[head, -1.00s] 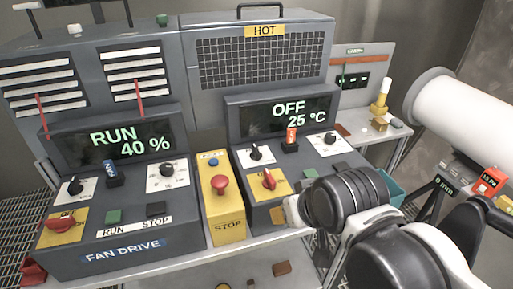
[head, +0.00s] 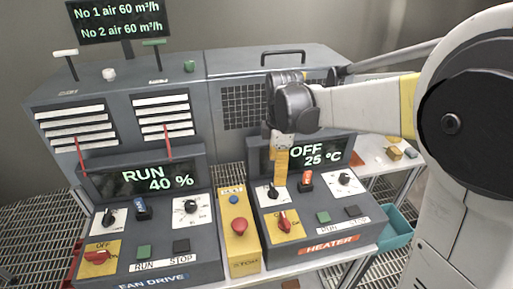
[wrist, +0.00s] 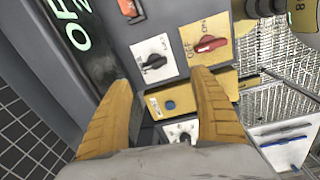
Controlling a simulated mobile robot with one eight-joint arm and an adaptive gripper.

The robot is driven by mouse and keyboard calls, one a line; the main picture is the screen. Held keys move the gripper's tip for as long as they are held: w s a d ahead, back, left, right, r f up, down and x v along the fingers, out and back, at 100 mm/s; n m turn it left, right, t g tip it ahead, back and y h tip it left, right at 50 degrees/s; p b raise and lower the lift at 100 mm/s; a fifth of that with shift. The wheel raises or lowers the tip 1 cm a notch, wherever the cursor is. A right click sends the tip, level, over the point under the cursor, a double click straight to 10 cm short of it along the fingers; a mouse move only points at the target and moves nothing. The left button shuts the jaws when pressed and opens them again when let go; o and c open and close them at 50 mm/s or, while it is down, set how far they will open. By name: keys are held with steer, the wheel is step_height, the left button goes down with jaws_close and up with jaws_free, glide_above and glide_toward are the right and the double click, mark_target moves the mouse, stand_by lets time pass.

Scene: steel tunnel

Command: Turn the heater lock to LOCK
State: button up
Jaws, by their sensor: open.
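The heater panel (head: 345,228) shows OFF and 25 °C on its screen (head: 318,154). A small black knob on a white plate (head: 272,192) sits at its upper left; its lettering is too small to read. The same black knob (wrist: 153,62) shows in the wrist view, between my fingertips in the picture. My gripper (head: 280,178) points down at the panel just above this knob. Its two yellow fingers (wrist: 162,80) are open, with nothing held. I cannot tell whether they touch the knob. A red knob on a yellow OFF/ON plate (head: 285,223) is just below it.
An orange tagged piece (head: 305,180) stands right of the black knob, close to my fingers. The yellow stop box (head: 240,232) with a red button is at the left. The fan drive panel (head: 150,235) reads RUN 40 %. A teal bin (head: 395,228) is at the right.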

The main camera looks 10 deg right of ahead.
mark_target(273, 188)
steer(key=shift+w+f+n+g, duration=0.15)
steer(key=shift+w+f+n, duration=0.15)
steer(key=shift+w+n, duration=0.2)
steer(key=shift+w+f+n+g, duration=0.15)
steer(key=shift+w+f+n, duration=0.1)
steer(key=shift+w+n, duration=0.25)
step_height(273, 188, down, 10)
steer(key=shift+f+b, duration=0.15)
steer(key=shift+b, duration=0.5)
steer(key=c, duration=1.2)
